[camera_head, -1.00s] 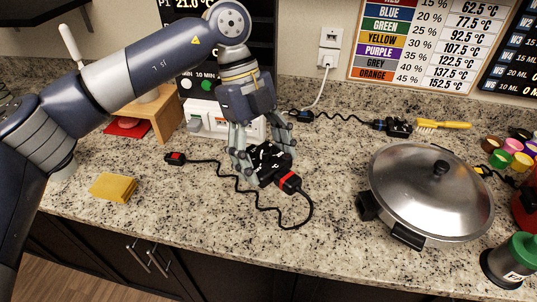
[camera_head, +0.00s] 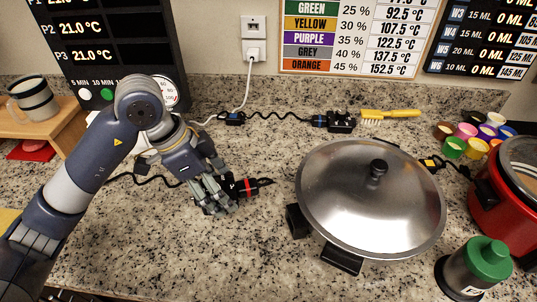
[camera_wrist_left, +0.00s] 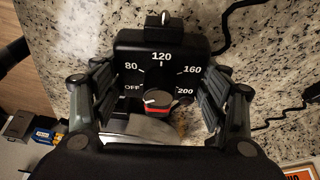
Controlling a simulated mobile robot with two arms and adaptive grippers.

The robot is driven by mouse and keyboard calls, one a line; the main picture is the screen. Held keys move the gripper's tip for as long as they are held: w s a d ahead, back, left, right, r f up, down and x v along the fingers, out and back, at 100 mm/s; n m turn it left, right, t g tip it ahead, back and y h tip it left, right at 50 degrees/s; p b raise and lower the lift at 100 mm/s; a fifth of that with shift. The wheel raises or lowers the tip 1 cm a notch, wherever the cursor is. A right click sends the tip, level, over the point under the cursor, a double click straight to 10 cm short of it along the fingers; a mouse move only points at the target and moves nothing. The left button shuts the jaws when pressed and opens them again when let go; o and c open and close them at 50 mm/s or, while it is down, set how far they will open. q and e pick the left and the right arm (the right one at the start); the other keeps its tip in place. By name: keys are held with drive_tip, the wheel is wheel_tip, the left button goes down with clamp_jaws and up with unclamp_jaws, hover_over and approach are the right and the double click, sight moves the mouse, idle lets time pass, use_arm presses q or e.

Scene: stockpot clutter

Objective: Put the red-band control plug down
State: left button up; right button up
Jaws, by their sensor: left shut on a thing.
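The red-band control plug (camera_head: 246,187) is a black block with a red ring. My left gripper (camera_head: 215,197) is shut on it, low over the granite counter left of the lidded steel pan (camera_head: 350,205). In the left wrist view the plug (camera_wrist_left: 160,52) sits between the two fingers of the gripper (camera_wrist_left: 162,100). Its dial face reads OFF to 200, with a red-banded knob below the numbers. The fingers hide part of the plug in the head view. I cannot tell whether it touches the counter. My right gripper is not in view.
A blue-band plug (camera_head: 338,122) and a yellow brush (camera_head: 390,114) lie at the back. A yellow-band plug (camera_head: 432,163), several coloured cups (camera_head: 467,131), a red pot (camera_head: 500,205) and a green-capped bottle (camera_head: 475,266) stand right. The counter in front of the gripper is clear.

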use_arm(q)
drive_tip(key=shift+w+f, duration=0.2)
drive_tip(key=shift+w+n, duration=0.3)
drive_tip(key=p, duration=0.3)
hover_over(236, 159)
drive_tip(key=a, duration=0.1)
drive_tip(key=shift+s+a+f, duration=0.1)
drive_tip(key=shift+s+f, duration=0.05)
drive_tip(key=shift+f, duration=0.6)
wheel_tip(236, 159, down, 3)
drive_tip(key=shift+f+p, duration=0.15)
drive_tip(key=shift+p, duration=0.65)
drive_tip(key=shift+f, duration=0.1)
drive_tip(key=shift+f, duration=0.1)
drive_tip(key=o, duration=1.2)
